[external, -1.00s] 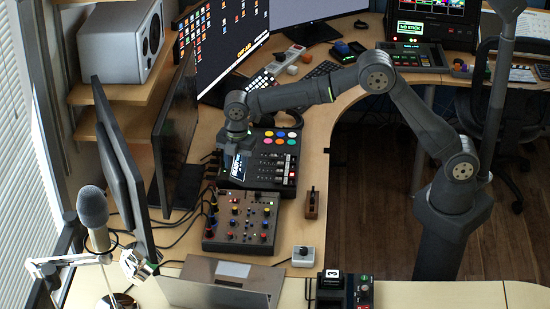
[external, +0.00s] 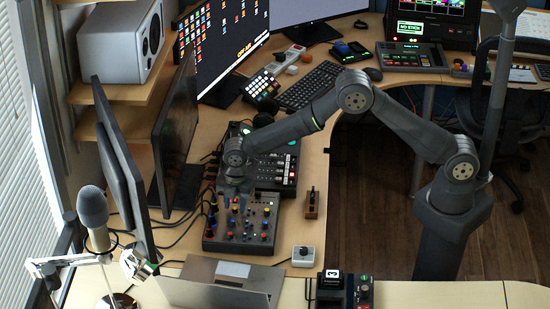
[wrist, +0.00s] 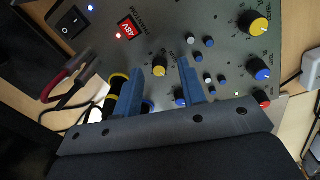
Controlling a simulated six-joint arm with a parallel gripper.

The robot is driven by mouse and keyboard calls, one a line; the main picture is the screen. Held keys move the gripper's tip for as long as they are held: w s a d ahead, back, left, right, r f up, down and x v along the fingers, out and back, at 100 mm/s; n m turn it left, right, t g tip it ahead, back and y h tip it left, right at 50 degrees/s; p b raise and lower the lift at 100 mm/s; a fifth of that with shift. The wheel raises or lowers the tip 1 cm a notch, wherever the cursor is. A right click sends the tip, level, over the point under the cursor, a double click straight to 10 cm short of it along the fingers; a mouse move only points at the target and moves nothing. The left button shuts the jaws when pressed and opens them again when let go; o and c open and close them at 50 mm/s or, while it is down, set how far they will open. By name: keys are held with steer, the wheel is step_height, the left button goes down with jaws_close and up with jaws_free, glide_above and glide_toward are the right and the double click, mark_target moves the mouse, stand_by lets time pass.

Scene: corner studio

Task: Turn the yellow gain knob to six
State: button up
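The mixer (external: 258,245) is a grey box of coloured knobs on the desk; its panel also fills much of the wrist view (wrist: 215,22). In the wrist view one yellow-topped knob (wrist: 159,71) shows between my fingers, and a larger yellow-topped knob (wrist: 258,24) with a printed dial is at the upper right. The labels are too small to tell which is gain. My gripper (wrist: 158,66) is open, its two blue fingers apart on either side of the first knob with no visible contact. In the external view my gripper (external: 236,200) is above the mixer's back left part.
Blue-topped knobs stand close to my fingers, such as one by the right finger (wrist: 180,96). Dark plugs with yellow bands (wrist: 117,84) are beside the left finger.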

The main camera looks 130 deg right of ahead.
steer(key=shift+f, duration=0.25)
jaws_close()
